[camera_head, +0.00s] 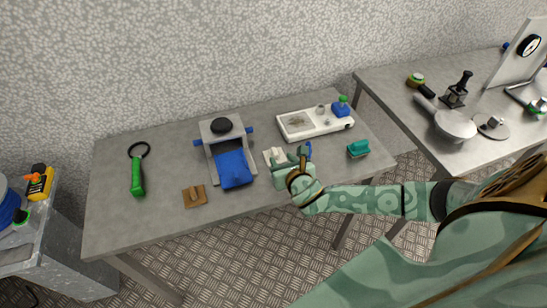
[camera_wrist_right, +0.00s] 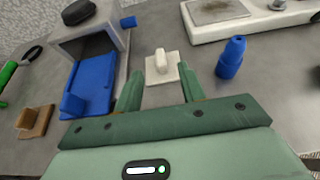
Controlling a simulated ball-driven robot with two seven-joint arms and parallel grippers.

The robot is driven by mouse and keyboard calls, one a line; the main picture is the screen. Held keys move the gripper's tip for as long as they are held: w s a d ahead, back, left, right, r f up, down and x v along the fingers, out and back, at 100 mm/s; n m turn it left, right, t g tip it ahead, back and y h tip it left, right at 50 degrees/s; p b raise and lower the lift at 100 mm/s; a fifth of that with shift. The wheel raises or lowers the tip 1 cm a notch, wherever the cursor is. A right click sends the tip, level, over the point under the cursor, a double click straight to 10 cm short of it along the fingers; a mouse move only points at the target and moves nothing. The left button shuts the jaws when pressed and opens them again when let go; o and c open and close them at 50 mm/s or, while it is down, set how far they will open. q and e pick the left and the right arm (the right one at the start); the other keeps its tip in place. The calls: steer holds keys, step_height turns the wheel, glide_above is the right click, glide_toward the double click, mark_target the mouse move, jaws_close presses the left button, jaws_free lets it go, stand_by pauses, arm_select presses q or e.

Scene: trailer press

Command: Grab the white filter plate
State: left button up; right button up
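The white filter plate (camera_head: 272,156) is a small square plate with an upright grip block. It lies on the grey table, just right of the blue tray; in the wrist view (camera_wrist_right: 162,68) it shows beyond the fingertips. My right gripper (camera_head: 291,160) is open and low over the table on the near right side of the plate. In the right wrist view its two green fingers (camera_wrist_right: 159,80) point toward the plate with an empty gap between them, not closed on it. My left gripper is in neither view.
Left of the plate stands a grey press (camera_head: 218,130) with a blue tray (camera_head: 235,170). A small blue nozzle-shaped piece (camera_wrist_right: 231,58) stands close on the right. A brown plate (camera_head: 195,196), green-handled ring (camera_head: 137,178), white tray (camera_head: 297,126) and teal block (camera_head: 358,149) lie around.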

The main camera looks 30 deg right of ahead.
mark_target(276, 154)
steer(key=b+x, duration=0.1)
steer(key=x, duration=0.1)
steer(key=b+x, duration=0.1)
steer(key=x, duration=0.2)
steer(key=shift+f, duration=0.35)
steer(key=shift+w, duration=0.25)
steer(key=shift+s+r, duration=0.1)
jaws_close()
